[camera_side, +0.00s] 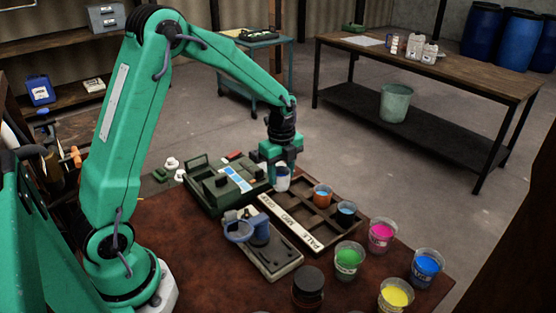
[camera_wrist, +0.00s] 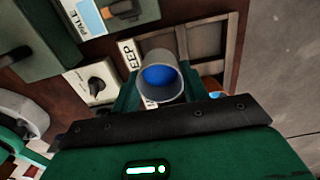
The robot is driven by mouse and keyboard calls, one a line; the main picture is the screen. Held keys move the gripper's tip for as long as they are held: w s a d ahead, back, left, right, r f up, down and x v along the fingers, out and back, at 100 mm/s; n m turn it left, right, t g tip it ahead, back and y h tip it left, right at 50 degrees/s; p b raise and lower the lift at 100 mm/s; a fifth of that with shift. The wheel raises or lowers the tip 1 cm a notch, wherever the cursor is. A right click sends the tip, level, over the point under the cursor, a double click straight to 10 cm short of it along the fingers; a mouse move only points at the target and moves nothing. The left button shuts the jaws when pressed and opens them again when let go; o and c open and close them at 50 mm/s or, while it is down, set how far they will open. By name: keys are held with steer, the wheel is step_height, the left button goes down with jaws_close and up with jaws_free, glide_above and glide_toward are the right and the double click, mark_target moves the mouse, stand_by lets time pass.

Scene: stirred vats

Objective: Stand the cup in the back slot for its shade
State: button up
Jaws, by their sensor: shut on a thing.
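My gripper (camera_side: 281,168) is shut on a pale, whitish cup (camera_side: 282,182), held upright. In the wrist view the cup (camera_wrist: 160,80) sits between the green jaws and holds deep blue liquid. It is at the far end of the dark slotted rack (camera_side: 298,203), by the DEEP label. Its bottom is partly hidden, so I cannot tell whether it is in a slot or above it. The label strip (camera_side: 290,223) reads PALE, MID and a third word, which shows as "EEP" in the wrist view (camera_wrist: 127,53).
Two cups with blue liquid, one orange (camera_side: 322,194) and one dark (camera_side: 346,212), stand in the rack. A green device (camera_side: 222,185) and a stirrer-like unit (camera_side: 262,238) are at left. Green (camera_side: 348,259), pink (camera_side: 381,235), yellow (camera_side: 395,296) and blue (camera_side: 426,266) cups stand in front.

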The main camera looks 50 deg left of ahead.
mark_target(281, 184)
steer(key=shift+f, duration=2)
steer(key=shift+f, duration=0.1)
steer(key=o, duration=1.1)
step_height(281, 184, up, 12)
steer(key=shift+r, duration=0.15)
